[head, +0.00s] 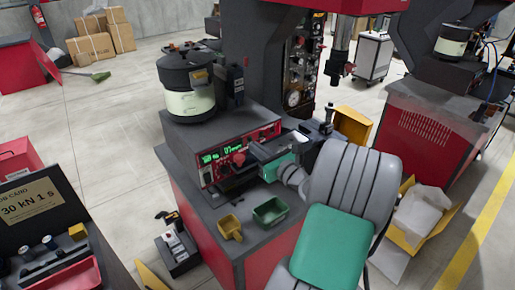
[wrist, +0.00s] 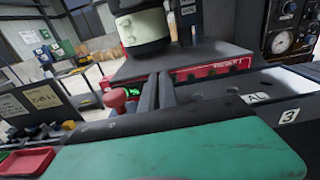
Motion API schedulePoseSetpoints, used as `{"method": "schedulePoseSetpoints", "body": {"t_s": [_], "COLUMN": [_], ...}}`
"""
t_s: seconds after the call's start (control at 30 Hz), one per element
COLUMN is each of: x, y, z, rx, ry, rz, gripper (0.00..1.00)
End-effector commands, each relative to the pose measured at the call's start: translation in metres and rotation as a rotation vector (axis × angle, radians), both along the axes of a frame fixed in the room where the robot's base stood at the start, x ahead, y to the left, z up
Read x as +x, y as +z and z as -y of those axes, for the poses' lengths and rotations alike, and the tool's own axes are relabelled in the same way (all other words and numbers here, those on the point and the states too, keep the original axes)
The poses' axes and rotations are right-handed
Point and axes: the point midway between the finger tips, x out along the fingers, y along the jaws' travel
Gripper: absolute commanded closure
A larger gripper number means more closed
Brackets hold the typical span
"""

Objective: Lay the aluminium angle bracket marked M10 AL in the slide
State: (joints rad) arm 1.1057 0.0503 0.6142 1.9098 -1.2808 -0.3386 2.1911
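My gripper (head: 262,164) reaches over the machine from the right in the head view, beside the control box (head: 215,168) with its red knob and green display. In the wrist view, two dark finger-like bars of my gripper (wrist: 156,93) show close together behind my green housing. I cannot tell whether anything is between them. Right of them is a dark grey surface (wrist: 215,112) with dark holes and white labels reading "AL" (wrist: 256,98) and "3" (wrist: 289,116). I cannot tell whether this is the slide. I cannot make out the bracket marked M10 AL.
A yellow bin (head: 230,228) and a green bin (head: 269,211) sit at the machine's front edge. A bench with a red tray (head: 75,279) is at lower left. Bare floor (head: 125,170) lies between.

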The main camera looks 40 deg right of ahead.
Motion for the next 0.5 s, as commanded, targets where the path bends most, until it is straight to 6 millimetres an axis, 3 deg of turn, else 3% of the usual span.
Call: {"method": "schedulePoseSetpoints", "body": {"t_s": [0.33,0.5], "x": [0.0001,0.0001], "y": [-0.0007,-0.0008], "z": [0.0001,0.0001], "rx": [0.000,0.000], "ry": [0.000,0.000], "rz": [0.000,0.000], "gripper": [0.73,0.71]}}
